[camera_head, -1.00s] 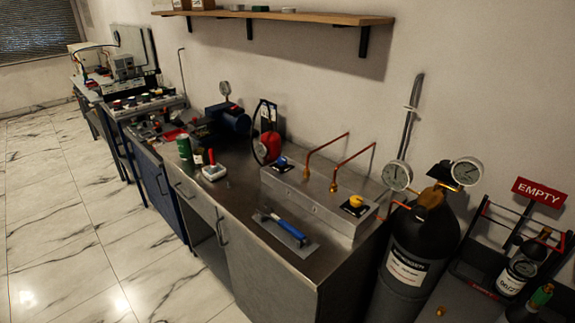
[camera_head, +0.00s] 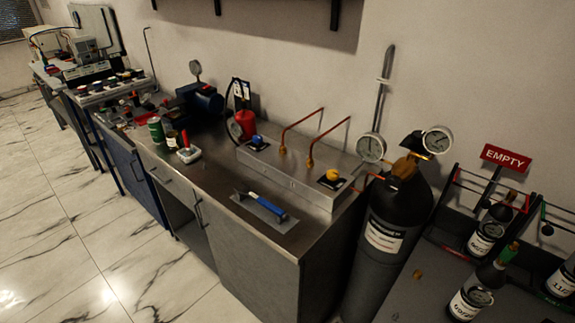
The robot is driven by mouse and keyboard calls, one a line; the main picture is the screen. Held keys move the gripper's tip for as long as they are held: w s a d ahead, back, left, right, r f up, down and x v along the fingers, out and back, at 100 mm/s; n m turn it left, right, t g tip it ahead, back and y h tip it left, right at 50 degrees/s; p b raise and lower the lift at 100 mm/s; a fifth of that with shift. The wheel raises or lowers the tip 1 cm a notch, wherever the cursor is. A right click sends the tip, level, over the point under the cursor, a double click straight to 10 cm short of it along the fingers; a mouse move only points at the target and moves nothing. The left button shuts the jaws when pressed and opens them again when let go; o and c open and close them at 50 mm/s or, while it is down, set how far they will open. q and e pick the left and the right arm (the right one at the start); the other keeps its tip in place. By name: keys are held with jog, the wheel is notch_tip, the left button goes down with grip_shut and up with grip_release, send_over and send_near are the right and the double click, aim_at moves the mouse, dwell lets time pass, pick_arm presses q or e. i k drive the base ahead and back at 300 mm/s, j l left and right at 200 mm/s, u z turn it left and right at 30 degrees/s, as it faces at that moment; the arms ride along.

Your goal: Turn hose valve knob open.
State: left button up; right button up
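A steel gauge rig box (camera_head: 290,178) stands on the metal workbench (camera_head: 215,180). A yellow knob (camera_head: 333,175) sits on a dark plate at its right end, and a blue knob (camera_head: 257,140) at its left end. Two copper pipes (camera_head: 325,134) rise from the box towards the wall. Which knob is the hose valve I cannot tell. A black gas cylinder (camera_head: 375,260) with two dial gauges (camera_head: 437,139) stands right of the bench. Neither of my grippers shows in the view.
A blue-handled tool (camera_head: 264,207) lies on a plate at the bench front. A green can (camera_head: 156,130) and a red extinguisher (camera_head: 245,122) stand farther left. Small cylinders (camera_head: 487,235) stand in racks at right under an EMPTY sign (camera_head: 506,158). The marble floor (camera_head: 60,220) at left is clear.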

aim_at(257, 139)
jog(key=j+z, duration=0.15)
jog(key=z, duration=0.25)
jog(key=j+z, duration=0.2)
jog(key=z, duration=0.2)
jog(key=j+z, duration=0.2)
jog(key=z, duration=0.2)
jog(key=j+z, duration=0.2)
jog(key=j, duration=0.25)
jog(key=k+j+z, duration=0.2)
jog(key=j, duration=0.2)
jog(key=j+z, duration=0.1)
jog(key=j, duration=0.35)
jog(key=k+j, duration=0.1)
jog(key=j, duration=0.35)
jog(key=z, duration=0.05)
